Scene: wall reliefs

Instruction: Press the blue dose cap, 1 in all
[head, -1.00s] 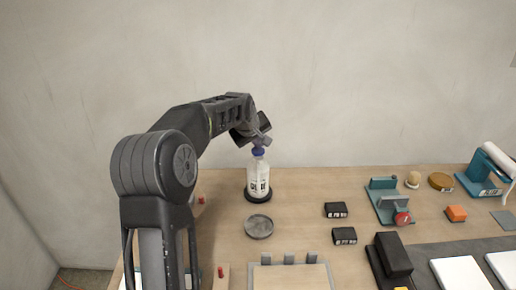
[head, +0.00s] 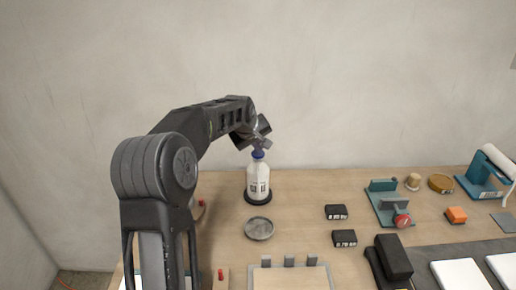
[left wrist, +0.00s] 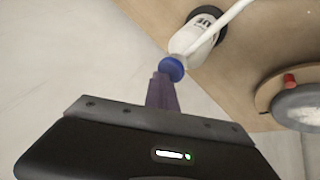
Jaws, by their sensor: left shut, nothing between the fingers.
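A white bottle (head: 258,179) with a dark printed label stands upright on a round black base at the back left of the table. Its blue dose cap (head: 258,155) is on top, and it also shows in the left wrist view (left wrist: 171,68). My left gripper (head: 259,148) is shut and empty, pointing down just above the cap. In the left wrist view its fingertips (left wrist: 162,82) meet the near edge of the cap in the picture; I cannot tell whether they touch. A white spout or tube (left wrist: 222,22) crosses the bottle there. My right gripper is out of view.
A round grey dish (head: 259,228) sits in front of the bottle. Small black blocks (head: 336,212), a teal fixture with a red knob (head: 388,203) and an orange block (head: 456,215) lie to the right. The wall is close behind the bottle.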

